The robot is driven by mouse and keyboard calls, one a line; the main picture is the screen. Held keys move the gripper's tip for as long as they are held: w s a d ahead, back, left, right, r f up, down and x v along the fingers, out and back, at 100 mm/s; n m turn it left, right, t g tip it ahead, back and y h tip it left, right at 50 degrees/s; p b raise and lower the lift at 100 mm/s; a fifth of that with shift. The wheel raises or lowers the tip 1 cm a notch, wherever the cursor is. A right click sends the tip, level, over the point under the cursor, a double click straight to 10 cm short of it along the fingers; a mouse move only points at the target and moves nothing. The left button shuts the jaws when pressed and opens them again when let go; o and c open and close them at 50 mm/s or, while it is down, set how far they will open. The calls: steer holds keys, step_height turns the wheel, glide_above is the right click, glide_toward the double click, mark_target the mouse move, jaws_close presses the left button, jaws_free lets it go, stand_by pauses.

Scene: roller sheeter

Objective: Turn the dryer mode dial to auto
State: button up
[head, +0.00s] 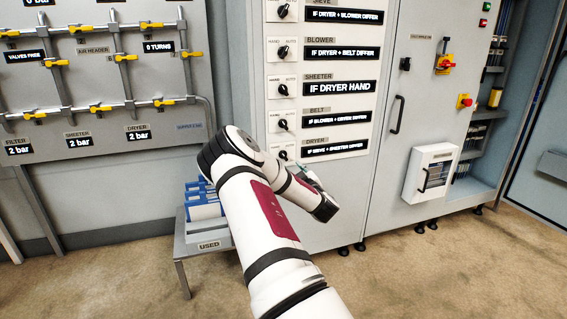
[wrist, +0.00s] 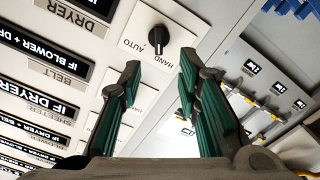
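The dryer mode dial (head: 284,154) is the lowest in the column of dials on the grey cabinet, partly hidden by my arm in the head view. In the wrist view, which is upside down, a black dial (wrist: 156,38) sits on a white HAND/AUTO plate beside the DRYER label (wrist: 74,16). I cannot tell for sure which word its pointer faces. My gripper (wrist: 160,66) is open and empty. Its green-padded fingers point at the dial from either side of it, apart from it. In the head view the arm mostly hides the gripper.
The belt dial (head: 283,125) is just above, with the sheeter dial (head: 283,90) and others higher. A cabinet door handle (head: 397,114) is to the right. A USED rack (head: 209,245) with blue-and-white items stands left of my arm. Pipes with yellow valves (head: 125,58) line the left wall panel.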

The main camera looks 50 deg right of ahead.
mark_target(285, 157)
steer(key=b+x, duration=0.2)
steer(key=x, duration=0.8)
steer(key=shift+d, duration=0.2)
steer(key=shift+c, duration=0.2)
jaws_close()
